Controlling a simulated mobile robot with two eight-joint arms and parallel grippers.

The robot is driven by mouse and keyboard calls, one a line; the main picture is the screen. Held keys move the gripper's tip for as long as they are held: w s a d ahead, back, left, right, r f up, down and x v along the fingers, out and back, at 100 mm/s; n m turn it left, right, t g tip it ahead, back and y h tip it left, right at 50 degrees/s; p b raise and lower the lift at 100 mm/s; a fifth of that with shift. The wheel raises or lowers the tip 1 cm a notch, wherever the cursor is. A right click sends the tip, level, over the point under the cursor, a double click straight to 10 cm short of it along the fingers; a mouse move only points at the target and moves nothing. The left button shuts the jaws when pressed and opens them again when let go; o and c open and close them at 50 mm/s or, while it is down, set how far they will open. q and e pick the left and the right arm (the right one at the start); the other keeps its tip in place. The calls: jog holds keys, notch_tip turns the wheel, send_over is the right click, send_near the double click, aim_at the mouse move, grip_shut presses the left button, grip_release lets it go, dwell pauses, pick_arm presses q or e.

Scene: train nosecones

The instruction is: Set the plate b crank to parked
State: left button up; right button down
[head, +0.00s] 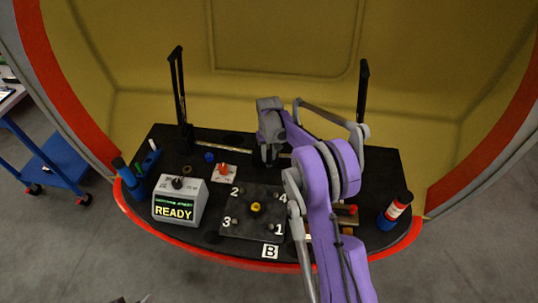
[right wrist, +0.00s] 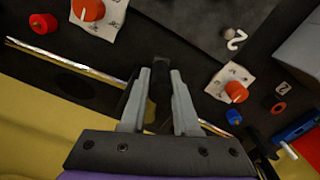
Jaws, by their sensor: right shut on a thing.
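The dark plate (head: 238,226) with a B label (head: 270,252) lies on the table with a yellow knob (head: 256,208) at its middle. My right gripper (head: 268,160) is behind the plate, toward the back rail.
An orange knob on a white card (head: 223,171) stands left of my right gripper; another orange knob (right wrist: 88,8) shows in the wrist view. Two black posts (head: 179,90) (head: 363,90) rise at the back. A READY box (head: 180,203) stands left; a red-white-blue bottle (head: 396,212) right.

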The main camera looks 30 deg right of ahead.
jog(key=shift+d, duration=0.1)
jog(key=w+d+n+b, duration=0.2)
jog(key=w+d+n, duration=0.1)
jog(key=d+n, duration=0.8)
jog(key=shift+d+n, duration=0.35)
jog(key=shift+n, duration=1.05)
jog(key=c, duration=0.6)
grip_release()
jog(key=shift+c, duration=0.2)
